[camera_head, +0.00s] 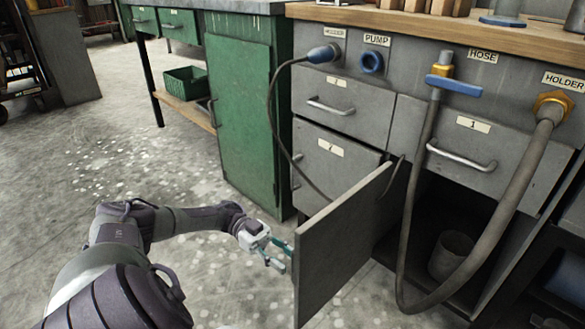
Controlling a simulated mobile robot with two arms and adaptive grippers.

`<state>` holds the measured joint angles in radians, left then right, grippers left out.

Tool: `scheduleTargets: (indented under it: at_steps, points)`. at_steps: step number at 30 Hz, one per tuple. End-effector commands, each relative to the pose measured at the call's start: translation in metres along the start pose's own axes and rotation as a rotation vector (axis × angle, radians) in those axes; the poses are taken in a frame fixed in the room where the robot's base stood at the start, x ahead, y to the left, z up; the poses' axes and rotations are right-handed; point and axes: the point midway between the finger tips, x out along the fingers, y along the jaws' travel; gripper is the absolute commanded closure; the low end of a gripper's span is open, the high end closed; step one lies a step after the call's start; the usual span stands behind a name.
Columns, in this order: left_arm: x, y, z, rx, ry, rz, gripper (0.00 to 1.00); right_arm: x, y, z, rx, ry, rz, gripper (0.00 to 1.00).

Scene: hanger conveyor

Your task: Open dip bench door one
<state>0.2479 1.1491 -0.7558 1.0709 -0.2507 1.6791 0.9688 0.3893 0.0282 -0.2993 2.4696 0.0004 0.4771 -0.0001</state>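The grey dip bench door (338,250) stands swung out from the bench front, its free edge toward me. Behind it, the dark compartment under the right drawer is exposed. My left gripper (285,259) is just left of the door, near its free edge. Its teal fingers look parted with nothing between them. I cannot tell whether a fingertip touches the door. The door's handle is not clearly visible. My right gripper is out of view.
A thick hose (489,243) hangs in a loop before the compartment, where a grey pot (451,256) stands. A cable with a blue plug (323,53) hangs behind the door. A green cabinet (240,120) stands left. The floor at left is clear.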

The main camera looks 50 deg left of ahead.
Motion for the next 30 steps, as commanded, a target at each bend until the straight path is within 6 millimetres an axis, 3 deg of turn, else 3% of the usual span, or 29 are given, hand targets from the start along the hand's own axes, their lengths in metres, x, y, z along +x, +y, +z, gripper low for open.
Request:
scheduleTargets:
  at_steps: [3,9,30]
  points:
    - [-0.022,-0.001,0.0,0.001,0.0,-0.004,0.63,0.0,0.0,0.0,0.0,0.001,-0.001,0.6]
    - [-0.041,-0.001,0.0,0.001,0.0,-0.002,0.63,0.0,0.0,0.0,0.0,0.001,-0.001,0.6]
    - [-0.044,0.0,0.0,0.0,0.0,0.0,0.63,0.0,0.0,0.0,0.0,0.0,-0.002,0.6]
